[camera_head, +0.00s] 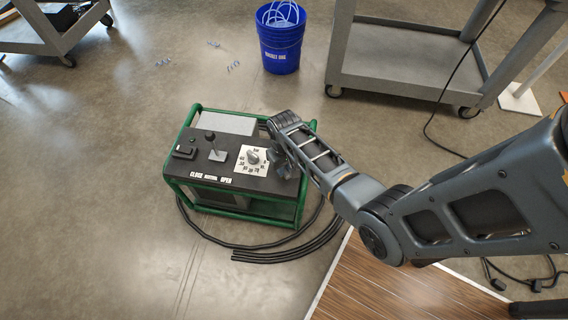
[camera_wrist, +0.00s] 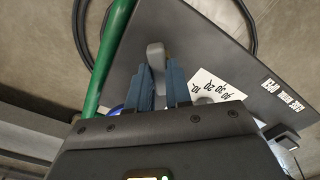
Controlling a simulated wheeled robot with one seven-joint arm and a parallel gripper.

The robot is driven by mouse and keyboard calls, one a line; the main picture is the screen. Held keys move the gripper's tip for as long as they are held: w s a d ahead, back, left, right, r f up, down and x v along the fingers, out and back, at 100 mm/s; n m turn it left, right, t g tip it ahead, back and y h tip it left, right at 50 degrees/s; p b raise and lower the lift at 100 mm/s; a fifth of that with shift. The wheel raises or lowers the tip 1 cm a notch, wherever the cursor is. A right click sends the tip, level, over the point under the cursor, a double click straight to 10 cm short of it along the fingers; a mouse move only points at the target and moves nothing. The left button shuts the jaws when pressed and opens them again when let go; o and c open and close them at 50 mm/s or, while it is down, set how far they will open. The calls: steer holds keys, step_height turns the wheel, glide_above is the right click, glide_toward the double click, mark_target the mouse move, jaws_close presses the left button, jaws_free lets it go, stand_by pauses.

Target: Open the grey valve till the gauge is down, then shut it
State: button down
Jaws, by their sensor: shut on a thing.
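My gripper (camera_wrist: 160,78) is shut on a grey handle, the grey valve (camera_wrist: 155,52), which stands up between its two blue fingers in the wrist view. In the head view my gripper (camera_head: 281,160) is at the right end of the dark panel (camera_head: 235,182) of a green-framed unit. There it mostly hides the valve. I cannot make out a gauge or its needle in either view.
A white dial plate (camera_head: 243,168) with numbers and a grey knob lies just left of my gripper. A black-topped lever (camera_head: 217,153) and a switch box (camera_head: 185,150) are farther left. Black hoses (camera_head: 285,250) lie on the floor. A blue bucket (camera_head: 280,45) and a grey cart (camera_head: 400,72) stand behind.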

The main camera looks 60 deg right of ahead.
steer(key=n+p, duration=0.1)
steer(key=n, duration=0.4)
steer(key=shift+n, duration=0.3)
steer(key=shift+n+p, duration=0.65)
steer(key=shift+n, duration=1.45)
steer(key=c, duration=1)
jaws_free()
steer(key=shift+c, duration=0.2)
steer(key=shift+r+p, duration=0.9)
steer(key=shift+r, duration=3)
